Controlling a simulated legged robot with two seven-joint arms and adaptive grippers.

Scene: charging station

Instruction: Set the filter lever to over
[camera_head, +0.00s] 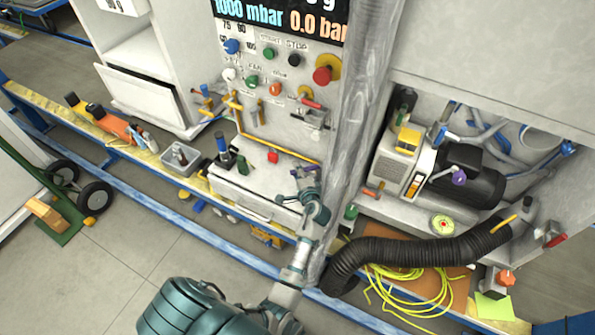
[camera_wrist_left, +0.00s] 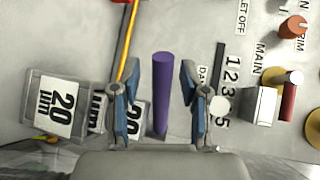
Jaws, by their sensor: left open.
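My left gripper (camera_head: 308,180) is in front of the lower part of the white control panel in the head view. In the left wrist view its two blue-grey fingers (camera_wrist_left: 162,105) are open. A purple rod-like handle (camera_wrist_left: 162,90), which I take for the filter lever, stands between the fingers with a visible gap on each side. Its base is partly hidden behind the gripper. White blocks marked "20 µm" (camera_wrist_left: 60,105) are to its left. I cannot make out an "over" mark. My right gripper is not in view.
A red-handled valve (camera_wrist_left: 290,95) and a numbered scale (camera_wrist_left: 225,85) are right of the fingers. A yellow rod (camera_wrist_left: 126,45) runs close by the left finger. A wrapped vertical pipe (camera_head: 360,100) and a black corrugated hose (camera_head: 410,252) are right of my left arm.

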